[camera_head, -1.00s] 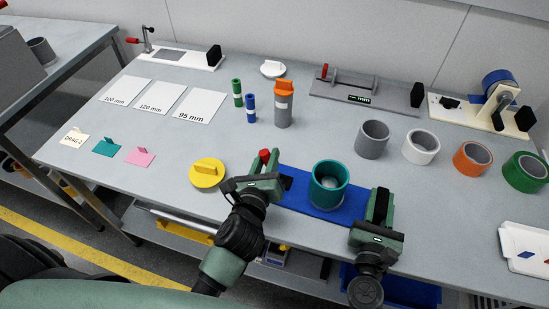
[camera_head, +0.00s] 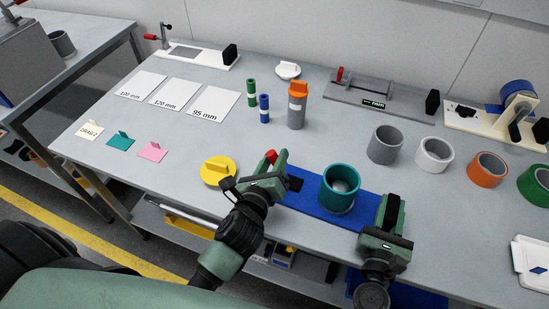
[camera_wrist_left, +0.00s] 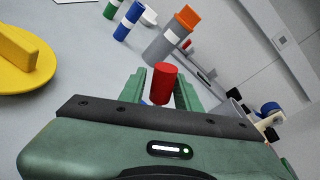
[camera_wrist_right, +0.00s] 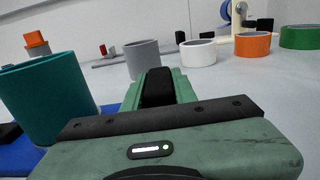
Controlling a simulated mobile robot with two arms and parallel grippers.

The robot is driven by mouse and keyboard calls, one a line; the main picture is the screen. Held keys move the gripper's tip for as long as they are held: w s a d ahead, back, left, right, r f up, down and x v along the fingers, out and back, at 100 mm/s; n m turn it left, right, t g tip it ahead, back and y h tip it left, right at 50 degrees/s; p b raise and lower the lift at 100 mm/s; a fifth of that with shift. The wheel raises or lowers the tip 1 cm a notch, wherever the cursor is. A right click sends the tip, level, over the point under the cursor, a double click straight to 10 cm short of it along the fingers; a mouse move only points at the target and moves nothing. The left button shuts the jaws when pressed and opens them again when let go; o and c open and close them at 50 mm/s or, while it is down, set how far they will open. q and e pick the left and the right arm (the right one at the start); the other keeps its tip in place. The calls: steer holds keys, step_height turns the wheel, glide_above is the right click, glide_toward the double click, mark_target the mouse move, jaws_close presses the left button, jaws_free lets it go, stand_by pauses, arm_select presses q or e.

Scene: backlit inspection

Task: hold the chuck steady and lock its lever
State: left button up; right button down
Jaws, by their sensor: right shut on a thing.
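The chuck has a blue base (camera_head: 304,197) near the table's front edge, with a teal ring (camera_head: 340,188) standing upright on it; the ring also shows in the right wrist view (camera_wrist_right: 45,97). A red lever knob (camera_head: 271,157) is at the chuck's left end. My left gripper (camera_head: 268,165) has its fingers on either side of this knob, apart, as the left wrist view shows the red knob (camera_wrist_left: 160,84) between them. My right gripper (camera_head: 388,215) is shut on the black end block (camera_wrist_right: 157,88) at the chuck's right end. The lever's lower part is hidden.
A yellow handled disc (camera_head: 217,171) lies just left of my left gripper. Behind stand a grey-orange cylinder (camera_head: 297,110) and a grey fixture (camera_head: 385,97). Grey (camera_head: 385,145), white (camera_head: 434,155) and orange (camera_head: 487,170) rings stand to the right. A white tray (camera_head: 530,262) is front right.

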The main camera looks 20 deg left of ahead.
steer(key=shift+s+f, duration=0.1)
steer(key=shift+f, duration=0.2)
arm_select(q)
steer(key=s+r, duration=0.2)
steer(key=s, duration=1)
steer(key=shift+d+r, duration=0.25)
steer(key=shift+d, duration=0.05)
arm_select(e)
steer(key=c, duration=1.3)
jaws_free()
steer(key=shift+o, duration=1.3)
arm_select(q)
steer(key=shift+w, duration=0.15)
arm_select(e)
steer(key=shift+r, duration=0.1)
